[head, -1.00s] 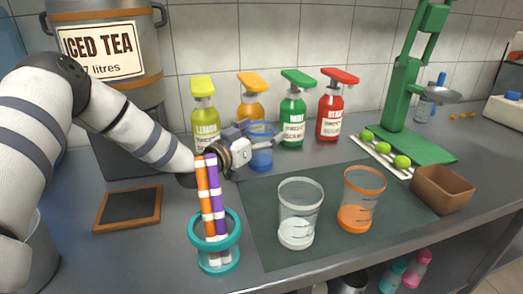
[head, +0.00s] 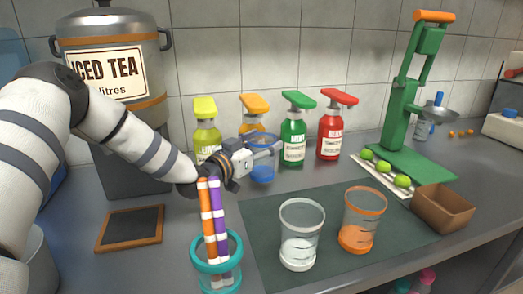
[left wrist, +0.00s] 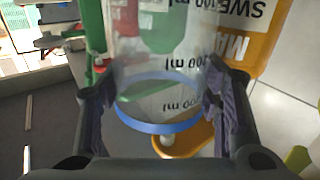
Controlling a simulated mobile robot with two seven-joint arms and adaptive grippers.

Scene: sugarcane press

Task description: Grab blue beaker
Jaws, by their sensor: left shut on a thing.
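The blue beaker (head: 262,174) is clear with blue in its base and a blue rim. It stands upright in the head view, behind the dark mat and in front of the orange and green bottles. My left gripper (head: 264,148) is shut on its upper part and partly hides it. In the left wrist view the beaker's blue rim (left wrist: 160,122) and clear marked wall lie between my two fingers (left wrist: 158,110). I cannot tell whether its base touches the counter. My right gripper is not in view.
A teal-rimmed holder (head: 216,262) with orange and purple sticks stands just below my left wrist. A clear beaker (head: 301,235) and an orange beaker (head: 363,222) stand on the dark mat (head: 265,225). Yellow, orange, green (head: 294,135) and red bottles stand close behind.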

